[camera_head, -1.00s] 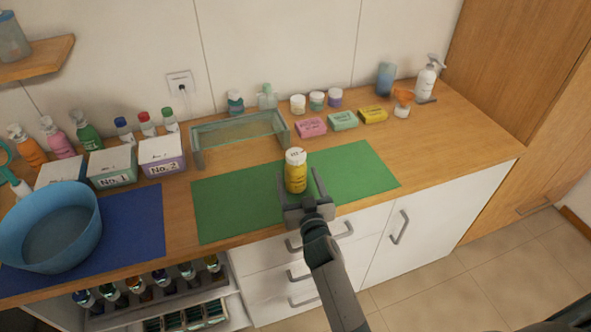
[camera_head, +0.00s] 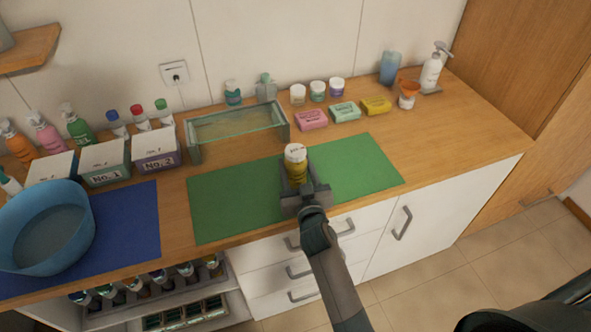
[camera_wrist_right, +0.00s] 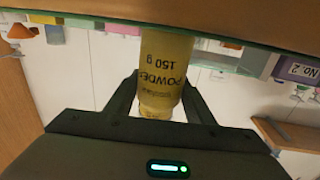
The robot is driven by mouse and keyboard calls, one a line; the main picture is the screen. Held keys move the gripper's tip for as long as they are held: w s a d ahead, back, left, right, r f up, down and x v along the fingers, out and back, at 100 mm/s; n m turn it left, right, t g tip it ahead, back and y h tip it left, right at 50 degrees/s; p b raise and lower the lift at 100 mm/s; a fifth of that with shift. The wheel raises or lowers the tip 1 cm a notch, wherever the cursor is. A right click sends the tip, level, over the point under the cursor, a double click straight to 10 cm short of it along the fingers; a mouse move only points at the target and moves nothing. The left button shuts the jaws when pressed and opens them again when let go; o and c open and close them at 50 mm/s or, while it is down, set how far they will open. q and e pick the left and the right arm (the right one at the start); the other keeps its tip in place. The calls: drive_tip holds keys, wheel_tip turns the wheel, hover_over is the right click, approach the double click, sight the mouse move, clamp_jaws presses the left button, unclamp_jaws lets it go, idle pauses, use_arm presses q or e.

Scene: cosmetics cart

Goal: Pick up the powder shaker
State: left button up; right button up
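The powder shaker (camera_head: 296,167) is a yellow bottle with a white top, upright at the green mat (camera_head: 236,200). In the right wrist view the shaker (camera_wrist_right: 165,70) appears upside down, with "POWDER 150 g" on its side. My right gripper (camera_head: 305,187) comes from the front edge, and its fingers (camera_wrist_right: 161,98) press on both sides of the shaker. I cannot tell whether the shaker's base still touches the mat. My left gripper is not in view.
A glass-topped stand (camera_head: 236,125) is behind the mat. Soap boxes (camera_head: 345,111) and small jars (camera_head: 317,91) line the back. A blue basin (camera_head: 46,225) sits on a blue mat (camera_head: 130,225) at left. The counter right of the green mat is clear.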

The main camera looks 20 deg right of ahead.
sight(298, 162)
drive_tip(key=c, duration=0.5)
drive_tip(key=shift+o, duration=0.2)
drive_tip(key=shift+r, duration=0.55)
wheel_tip(298, 162, up, 3)
drive_tip(key=shift+r+b, duration=0.15)
drive_tip(key=shift+b, duration=0.35)
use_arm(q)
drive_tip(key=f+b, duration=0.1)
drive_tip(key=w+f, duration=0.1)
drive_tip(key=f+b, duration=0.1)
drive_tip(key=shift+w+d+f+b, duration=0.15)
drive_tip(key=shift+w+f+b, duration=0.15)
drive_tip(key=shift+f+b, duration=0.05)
use_arm(e)
drive_tip(key=d+r, duration=0.6)
drive_tip(key=d, duration=0.5)
drive_tip(key=shift+s+d+r, duration=0.35)
